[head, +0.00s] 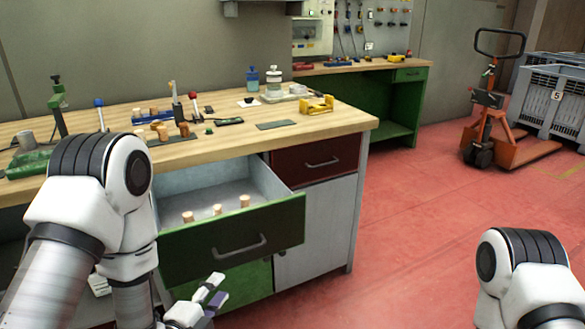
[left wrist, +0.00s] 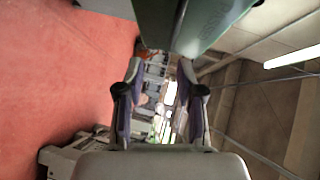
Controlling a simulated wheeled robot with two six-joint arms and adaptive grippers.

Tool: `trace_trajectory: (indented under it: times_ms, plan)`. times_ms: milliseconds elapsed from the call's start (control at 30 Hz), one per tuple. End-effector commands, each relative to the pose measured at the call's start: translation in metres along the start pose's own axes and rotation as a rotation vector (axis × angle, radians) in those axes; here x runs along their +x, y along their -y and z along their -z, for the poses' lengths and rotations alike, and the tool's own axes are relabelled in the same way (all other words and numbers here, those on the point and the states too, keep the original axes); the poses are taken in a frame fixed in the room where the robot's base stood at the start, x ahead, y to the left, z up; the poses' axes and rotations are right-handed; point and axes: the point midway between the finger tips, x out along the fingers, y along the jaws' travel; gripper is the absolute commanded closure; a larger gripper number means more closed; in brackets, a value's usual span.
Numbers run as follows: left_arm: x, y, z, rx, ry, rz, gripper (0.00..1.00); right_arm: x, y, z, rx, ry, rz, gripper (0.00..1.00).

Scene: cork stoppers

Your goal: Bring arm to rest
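My left gripper (head: 215,290) is low in front of the open drawer (head: 220,243), below its handle. Its two fingers are apart with nothing between them, as the left wrist view (left wrist: 157,80) also shows. Three cork stoppers (head: 217,209) stand upright inside the drawer. Several more corks (head: 184,129) are on the wooden workbench (head: 330,118), some on a dark mat. My right arm enters at the lower right of the head view; its gripper is out of the picture.
The pulled-out drawer juts from the bench close to my left arm. A red closed drawer (head: 318,160) is beside it. Bottles (head: 274,80) and a yellow tool (head: 317,104) stand on the bench. The red floor (head: 410,220) is clear up to an orange pallet truck (head: 490,135).

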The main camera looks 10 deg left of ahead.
Motion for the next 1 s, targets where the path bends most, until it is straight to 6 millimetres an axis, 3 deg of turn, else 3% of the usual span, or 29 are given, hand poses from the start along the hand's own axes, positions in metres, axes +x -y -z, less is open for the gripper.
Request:
trace_trajectory:
  times_ms: [167, 200, 300, 433, 700, 800, 1000]
  plan:
    - [-0.029, -0.116, -0.013, -0.102, 0.074, -0.305, 0.63, 0.000, 0.000, 0.000, 0.000, 0.000, 0.000, 0.40]
    - [-0.043, -0.149, -0.017, -0.200, 0.125, -0.417, 0.63, 0.000, 0.000, 0.000, 0.000, 0.000, 0.000, 0.40]
    - [-0.087, -0.220, -0.027, -0.494, 0.326, -0.674, 0.63, 0.000, 0.000, 0.000, 0.000, 0.000, 0.000, 0.40]
    - [-0.142, -0.270, -0.033, -0.852, 0.663, -0.863, 0.63, 0.000, 0.000, 0.000, 0.000, 0.000, 0.000, 0.40]
    - [-0.207, -0.295, -0.030, -1.349, 1.273, -0.866, 0.63, 0.000, 0.000, 0.000, 0.000, 0.000, 0.000, 0.40]
    - [-0.214, -0.251, -0.023, -1.366, 1.281, -0.853, 0.63, -0.045, 0.000, 0.000, 0.000, 0.001, 0.000, 0.40]
    - [-0.226, -0.186, -0.013, -1.365, 1.277, -0.853, 0.63, -0.113, 0.001, 0.000, 0.000, 0.000, 0.000, 0.40]
